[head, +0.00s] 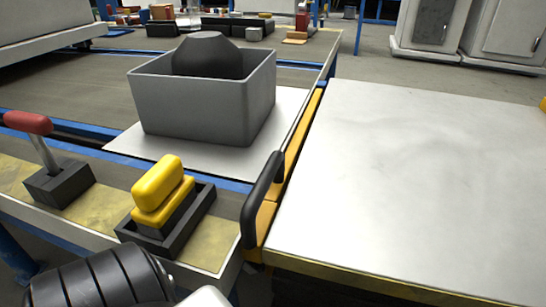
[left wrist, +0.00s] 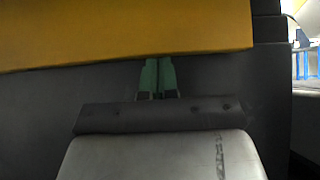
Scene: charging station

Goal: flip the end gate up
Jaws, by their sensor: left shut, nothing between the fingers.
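The end gate (head: 295,143) is a long yellow bar between the conveyor end and the white table. A black upright handle-like piece (head: 262,198) stands at its near end. In the left wrist view a yellow panel (left wrist: 120,30) fills the top, over a dark surface; I cannot tell whether it is the gate. My left gripper (left wrist: 158,72) shows there with green fingers closed together and empty, just below the yellow edge. Contact cannot be judged. In the head view its fingers are out of sight. My right gripper is not in view.
A grey open bin (head: 205,110) with a dark lump (head: 208,55) stands on a white plate on the conveyor. A red-knobbed lever (head: 45,150) and a yellow block (head: 162,190) in a black holder sit at the near edge. The white table (head: 420,190) is bare.

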